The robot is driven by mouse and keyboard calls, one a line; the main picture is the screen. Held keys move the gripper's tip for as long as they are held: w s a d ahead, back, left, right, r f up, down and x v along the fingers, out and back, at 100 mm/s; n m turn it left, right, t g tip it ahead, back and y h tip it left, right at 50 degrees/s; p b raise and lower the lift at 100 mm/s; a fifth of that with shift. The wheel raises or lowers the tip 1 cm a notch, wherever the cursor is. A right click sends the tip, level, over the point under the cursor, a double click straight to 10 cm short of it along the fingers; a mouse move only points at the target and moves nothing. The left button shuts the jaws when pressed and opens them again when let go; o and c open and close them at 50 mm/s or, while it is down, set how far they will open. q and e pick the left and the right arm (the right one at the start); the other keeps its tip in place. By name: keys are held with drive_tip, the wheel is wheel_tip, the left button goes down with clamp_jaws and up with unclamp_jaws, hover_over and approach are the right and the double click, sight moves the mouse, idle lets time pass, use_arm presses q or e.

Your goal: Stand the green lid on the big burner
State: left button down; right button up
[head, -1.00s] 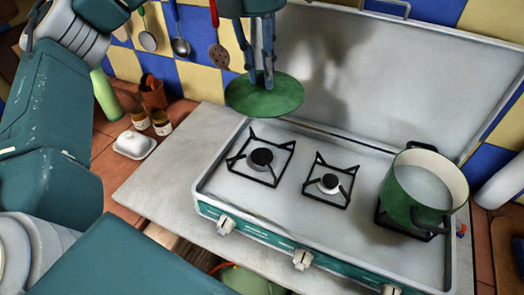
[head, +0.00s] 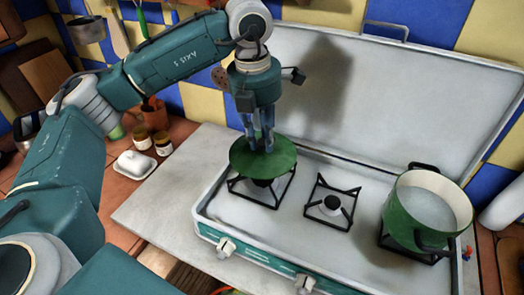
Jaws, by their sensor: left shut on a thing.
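The green lid (head: 281,164) is a round, roughly level disc in the head view. My left gripper (head: 261,146) comes down from above and is shut on the lid at its middle; the fingers hide the part they grip. The lid is over the left burner (head: 262,188), which looks bigger than the middle burner (head: 330,205), and hides most of it. I cannot tell whether the lid touches the grate. My right gripper is not in view.
A green pot (head: 411,215) stands on the right burner. The stove's raised cover (head: 400,90) is behind the burners. A white butter dish (head: 136,163) and two jars (head: 162,144) are at the left. The counter left of the stove (head: 170,195) is clear.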

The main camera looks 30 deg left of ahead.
sight(261, 150)
use_arm(q)
wheel_tip(261, 150, down, 5)
drive_tip(key=shift+r+p, duration=0.1)
drive_tip(key=shift+p, duration=0.35)
drive_tip(key=shift+f, duration=0.2)
drive_tip(key=shift+f+b, duration=0.3)
drive_tip(key=shift+b, duration=0.15)
drive_tip(key=c, duration=1.5)
unclamp_jaws()
drive_tip(key=shift+r, duration=0.15)
